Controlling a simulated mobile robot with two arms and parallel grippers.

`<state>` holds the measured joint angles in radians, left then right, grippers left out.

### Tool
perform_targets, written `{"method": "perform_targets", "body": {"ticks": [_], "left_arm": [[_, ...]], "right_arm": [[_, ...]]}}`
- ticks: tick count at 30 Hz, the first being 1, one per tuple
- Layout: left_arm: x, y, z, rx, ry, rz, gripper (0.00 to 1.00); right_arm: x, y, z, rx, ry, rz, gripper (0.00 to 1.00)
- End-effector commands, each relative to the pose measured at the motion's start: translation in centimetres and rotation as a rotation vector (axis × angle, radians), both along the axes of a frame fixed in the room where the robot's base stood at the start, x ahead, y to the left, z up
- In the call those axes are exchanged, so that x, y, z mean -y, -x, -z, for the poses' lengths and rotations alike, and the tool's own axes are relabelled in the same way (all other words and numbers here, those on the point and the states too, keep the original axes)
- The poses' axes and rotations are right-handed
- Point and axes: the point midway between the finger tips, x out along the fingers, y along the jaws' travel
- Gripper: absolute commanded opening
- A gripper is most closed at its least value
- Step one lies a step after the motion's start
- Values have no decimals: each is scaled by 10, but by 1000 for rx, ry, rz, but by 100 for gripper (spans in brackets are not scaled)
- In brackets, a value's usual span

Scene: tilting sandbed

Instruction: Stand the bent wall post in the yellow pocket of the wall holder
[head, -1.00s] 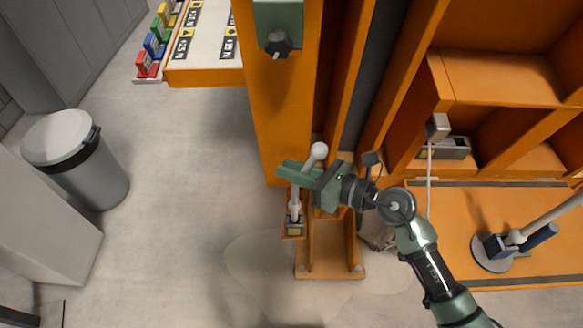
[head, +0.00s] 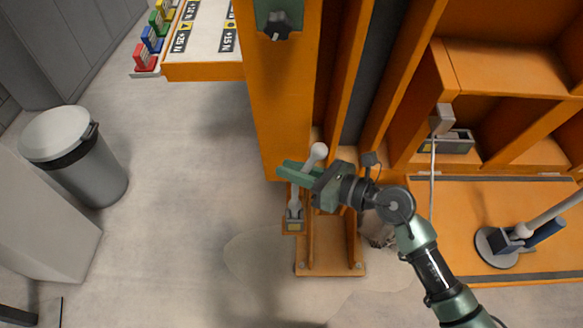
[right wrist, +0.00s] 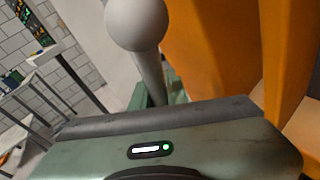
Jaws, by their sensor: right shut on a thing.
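The bent wall post (head: 296,200) is pale grey with a round white ball at its upper end. It stands out beside the orange upright in the head view. My right gripper (head: 297,172) is shut on its shaft just below the ball. The ball and shaft also show in the right wrist view (right wrist: 137,25), rising beyond the gripper body. My left gripper is not in view.
An orange upright (head: 275,110) and a ribbed orange base (head: 330,245) stand close to my right gripper. A grey bin (head: 80,160) is at the left. The floor between bin and upright is clear.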

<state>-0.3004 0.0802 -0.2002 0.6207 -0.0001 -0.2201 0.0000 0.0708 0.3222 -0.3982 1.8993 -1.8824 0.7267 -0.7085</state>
Motion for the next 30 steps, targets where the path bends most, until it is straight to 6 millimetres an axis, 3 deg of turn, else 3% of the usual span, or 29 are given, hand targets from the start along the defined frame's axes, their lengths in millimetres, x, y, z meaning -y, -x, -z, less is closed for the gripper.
{"method": "perform_targets", "body": {"ticks": [30], "left_arm": [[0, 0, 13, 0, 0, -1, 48]], "right_arm": [[0, 0, 15, 1, -1, 0, 0]]}}
